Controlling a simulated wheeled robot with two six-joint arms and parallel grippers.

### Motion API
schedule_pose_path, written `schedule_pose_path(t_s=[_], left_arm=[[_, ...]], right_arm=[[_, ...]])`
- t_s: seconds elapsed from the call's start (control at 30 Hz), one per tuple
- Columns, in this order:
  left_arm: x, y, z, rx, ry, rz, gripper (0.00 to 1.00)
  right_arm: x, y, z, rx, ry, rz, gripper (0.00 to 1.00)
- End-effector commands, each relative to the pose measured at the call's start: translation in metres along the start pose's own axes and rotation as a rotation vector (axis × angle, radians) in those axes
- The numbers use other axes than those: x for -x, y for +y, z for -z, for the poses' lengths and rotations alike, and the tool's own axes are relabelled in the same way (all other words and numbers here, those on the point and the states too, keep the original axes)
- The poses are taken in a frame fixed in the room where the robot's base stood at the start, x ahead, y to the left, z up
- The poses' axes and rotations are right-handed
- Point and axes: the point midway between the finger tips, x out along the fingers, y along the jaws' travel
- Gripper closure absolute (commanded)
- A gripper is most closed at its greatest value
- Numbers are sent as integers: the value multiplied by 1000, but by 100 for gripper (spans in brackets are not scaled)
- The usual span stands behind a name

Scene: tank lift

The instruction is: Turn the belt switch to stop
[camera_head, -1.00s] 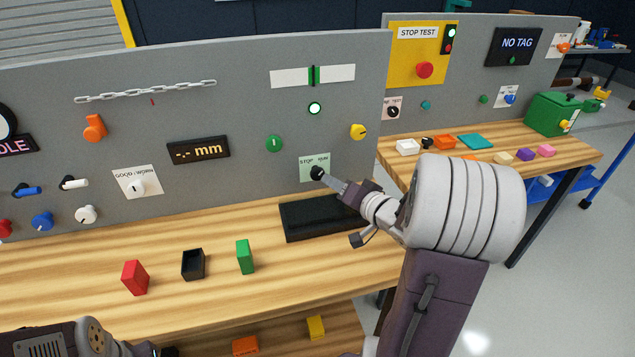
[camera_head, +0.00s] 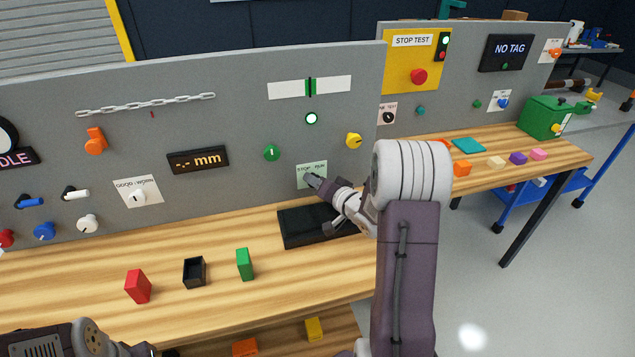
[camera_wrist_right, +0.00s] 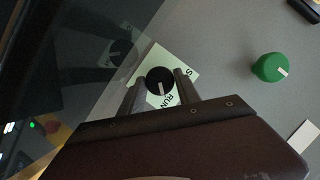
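The belt switch is a black round knob (camera_wrist_right: 160,82) on a pale green STOP/RUN label (camera_wrist_right: 184,64) on the grey panel. In the right wrist view its white pointer line points down towards the word RUN. My right gripper (camera_wrist_right: 159,76) is open, with one finger on each side of the knob and a small gap showing. In the head view the right gripper (camera_head: 311,180) is at the label (camera_head: 312,168) and hides the knob. My left arm (camera_head: 75,340) shows at the bottom left; its fingers cannot be made out.
A green knob (camera_head: 271,152) and a yellow knob (camera_head: 354,141) sit near the switch, below a lit round lamp (camera_head: 311,118). A black tray (camera_head: 295,238) lies on the bench under the gripper.

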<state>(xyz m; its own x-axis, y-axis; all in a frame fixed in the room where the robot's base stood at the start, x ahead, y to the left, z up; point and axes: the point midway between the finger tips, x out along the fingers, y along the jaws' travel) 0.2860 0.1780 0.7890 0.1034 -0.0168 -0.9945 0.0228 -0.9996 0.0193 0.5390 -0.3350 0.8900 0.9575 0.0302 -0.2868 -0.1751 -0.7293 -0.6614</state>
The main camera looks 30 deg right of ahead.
Motion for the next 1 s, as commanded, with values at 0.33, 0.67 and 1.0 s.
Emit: schedule_pose_path(t_s=[0.33,0.67,1.0], left_arm=[[0,0,0,0,0,0,64],[-3,0,0,0,0,0,64],[-28,-1,-3,0,0,0,64]], right_arm=[[0,0,0,14,0,-6,100],[0,-2,-1,179,-1,-72,100],[-2,-2,-5,473,0,-193,100]])
